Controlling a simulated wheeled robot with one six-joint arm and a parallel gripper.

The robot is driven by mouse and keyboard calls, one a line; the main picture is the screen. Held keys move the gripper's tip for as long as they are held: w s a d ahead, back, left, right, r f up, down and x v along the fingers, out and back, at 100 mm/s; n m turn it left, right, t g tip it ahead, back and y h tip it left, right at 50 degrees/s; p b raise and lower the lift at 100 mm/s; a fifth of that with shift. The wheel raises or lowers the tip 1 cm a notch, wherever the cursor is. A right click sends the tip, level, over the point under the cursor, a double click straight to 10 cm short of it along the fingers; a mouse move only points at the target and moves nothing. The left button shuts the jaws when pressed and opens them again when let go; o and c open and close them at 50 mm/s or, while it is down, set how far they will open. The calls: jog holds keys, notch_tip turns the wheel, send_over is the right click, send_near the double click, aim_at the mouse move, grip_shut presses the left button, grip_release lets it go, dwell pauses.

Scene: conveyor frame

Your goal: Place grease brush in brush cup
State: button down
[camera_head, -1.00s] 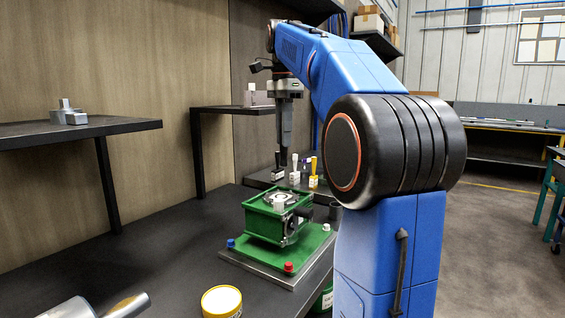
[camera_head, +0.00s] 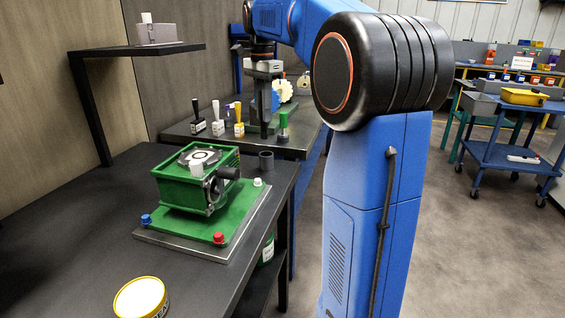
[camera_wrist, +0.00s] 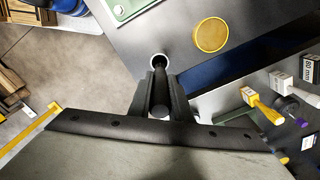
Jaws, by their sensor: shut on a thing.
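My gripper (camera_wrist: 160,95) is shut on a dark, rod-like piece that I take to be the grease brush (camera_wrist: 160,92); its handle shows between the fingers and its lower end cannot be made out. In the head view my gripper (camera_head: 265,132) points straight down, above and in line with a dark open cup, which I take to be the brush cup (camera_head: 266,161). The cup stands at the back corner of the black table. In the wrist view a round, light-rimmed opening (camera_wrist: 158,61) shows just beyond the fingertips; whether the brush enters it cannot be told.
A green gearbox (camera_head: 195,190) on its base plate stands left of the cup. A yellow-rimmed tin (camera_head: 140,297) is at the table's front. Several upright handled tools, including a yellow one (camera_head: 238,120), stand on the far table.

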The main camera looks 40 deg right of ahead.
aim_at(266, 138)
jog(key=f, duration=0.5)
jog(key=shift+d, duration=0.3)
jog(key=shift+f, duration=2.55)
jog(key=shift+f, duration=0.15)
jog(key=c, duration=1.6)
grip_release()
jog(key=shift+c, duration=0.2)
notch_tip(266, 138, up, 12)
jog(key=shift+r, duration=0.15)
jog(key=shift+s, duration=0.15)
